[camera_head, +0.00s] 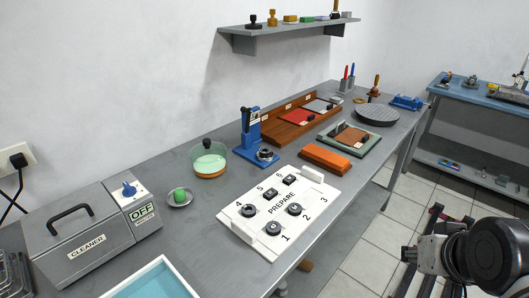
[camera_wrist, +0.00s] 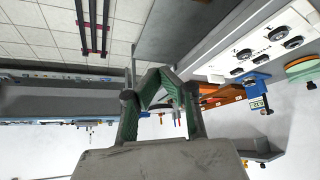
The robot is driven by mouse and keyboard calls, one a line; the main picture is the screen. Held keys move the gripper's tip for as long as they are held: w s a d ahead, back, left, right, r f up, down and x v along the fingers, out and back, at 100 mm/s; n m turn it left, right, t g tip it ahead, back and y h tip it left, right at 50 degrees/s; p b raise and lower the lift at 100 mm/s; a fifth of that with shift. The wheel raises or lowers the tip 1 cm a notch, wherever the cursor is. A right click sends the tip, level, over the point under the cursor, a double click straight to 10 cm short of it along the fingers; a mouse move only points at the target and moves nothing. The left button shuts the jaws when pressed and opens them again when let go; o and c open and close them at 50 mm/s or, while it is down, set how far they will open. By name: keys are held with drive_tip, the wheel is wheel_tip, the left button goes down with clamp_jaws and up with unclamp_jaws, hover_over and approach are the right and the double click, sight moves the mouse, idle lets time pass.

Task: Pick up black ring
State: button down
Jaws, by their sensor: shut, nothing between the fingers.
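Several dark pieces sit on the white PREPARE board (camera_head: 246,236) in the head view. Round black ring-like pieces are by number 4 (camera_head: 248,211), number 1 (camera_head: 273,229) and number 2 (camera_head: 294,209). Squarer black pieces are by number 5 (camera_head: 268,195) and number 6 (camera_head: 289,180). Another dark round piece (camera_head: 265,154) is at the blue stand (camera_head: 249,133). I cannot tell which is the black ring meant. My gripper (camera_wrist: 158,73) is shut and empty in the wrist view, away from the board, which shows upside down at upper right (camera_wrist: 262,45).
A grey cleaner box (camera_head: 85,235), green-topped dish (camera_head: 209,160), small plate with a green ball (camera_head: 180,197) and orange block (camera_head: 325,158) stand on the grey bench around the board. A wall shelf (camera_head: 290,32) hangs above. The tiled aisle separates a blue-topped table (camera_head: 480,90).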

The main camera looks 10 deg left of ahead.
drive_tip(key=c, duration=2.4)
unclamp_jaws()
drive_tip(key=shift+c, duration=0.2)
drive_tip(key=o, duration=1.3)
